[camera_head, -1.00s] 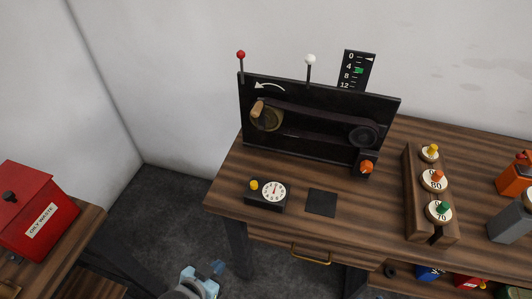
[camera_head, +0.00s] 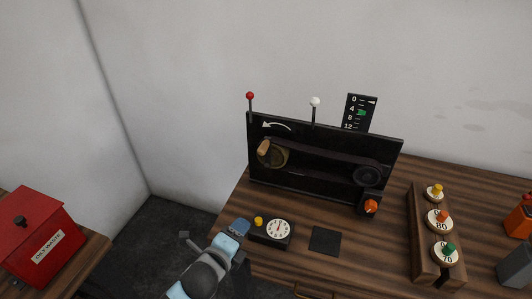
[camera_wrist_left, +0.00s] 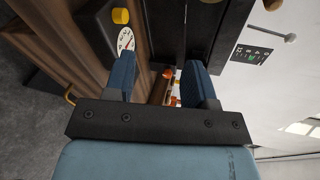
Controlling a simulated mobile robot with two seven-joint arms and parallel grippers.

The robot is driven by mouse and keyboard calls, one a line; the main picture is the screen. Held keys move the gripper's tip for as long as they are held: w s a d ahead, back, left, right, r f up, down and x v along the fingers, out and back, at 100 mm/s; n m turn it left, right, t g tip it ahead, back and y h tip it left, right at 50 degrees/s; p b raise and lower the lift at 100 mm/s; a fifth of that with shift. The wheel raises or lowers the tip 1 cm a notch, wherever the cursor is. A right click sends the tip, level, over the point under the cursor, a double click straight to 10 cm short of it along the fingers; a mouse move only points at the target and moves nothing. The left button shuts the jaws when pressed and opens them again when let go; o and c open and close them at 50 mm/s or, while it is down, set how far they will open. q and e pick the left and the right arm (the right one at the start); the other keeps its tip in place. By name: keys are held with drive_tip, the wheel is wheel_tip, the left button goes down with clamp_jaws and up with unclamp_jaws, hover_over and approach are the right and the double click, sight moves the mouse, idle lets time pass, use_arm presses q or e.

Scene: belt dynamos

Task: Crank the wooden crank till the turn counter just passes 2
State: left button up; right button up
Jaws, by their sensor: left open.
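The wooden crank handle (camera_head: 263,147) sits at the upper left of a brass wheel (camera_head: 276,157) on the black upright board (camera_head: 320,185). A curved white arrow above it points left. A box with a white round dial (camera_head: 278,229) and yellow knob stands in front of the board; the dial also shows in the left wrist view (camera_wrist_left: 126,40). I cannot read its numbers or tell whether it is the turn counter. My left gripper (camera_head: 238,236) is open and empty, left of the dial box and below the crank. In the left wrist view its blue fingers (camera_wrist_left: 158,80) stand apart. My right gripper is not seen.
A belt runs right to a dark pulley (camera_head: 368,175), with an orange knob (camera_head: 371,207) below. Red (camera_head: 250,96) and white (camera_head: 314,102) knobs rise above the board, beside a scale (camera_head: 359,113). A wooden block with weights (camera_head: 419,240) stands right. A red bin (camera_head: 42,235) is left.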

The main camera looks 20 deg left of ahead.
sight(263, 149)
use_arm(q)
drive_tip(key=w+r+m+t+y, duration=0.1)
drive_tip(key=w+r+m+t, duration=0.3)
drive_tip(key=r+m, duration=0.85)
drive_tip(key=shift+n+g, duration=0.3)
drive_tip(key=shift+n, duration=0.05)
drive_tip(key=w+p, duration=0.1)
drive_tip(key=w, duration=0.3)
drive_tip(key=w+p, duration=0.1)
drive_tip(key=w, duration=0.4)
drive_tip(key=w+d, duration=0.1)
drive_tip(key=w, duration=0.4)
drive_tip(key=shift+r+p, duration=0.1)
drive_tip(key=shift+p, duration=0.3)
drive_tip(key=shift+w, duration=0.5)
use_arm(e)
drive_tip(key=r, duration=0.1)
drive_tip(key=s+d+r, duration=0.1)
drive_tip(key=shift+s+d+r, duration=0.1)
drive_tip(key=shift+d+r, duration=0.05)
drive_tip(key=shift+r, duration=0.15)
use_arm(q)
clamp_jaws()
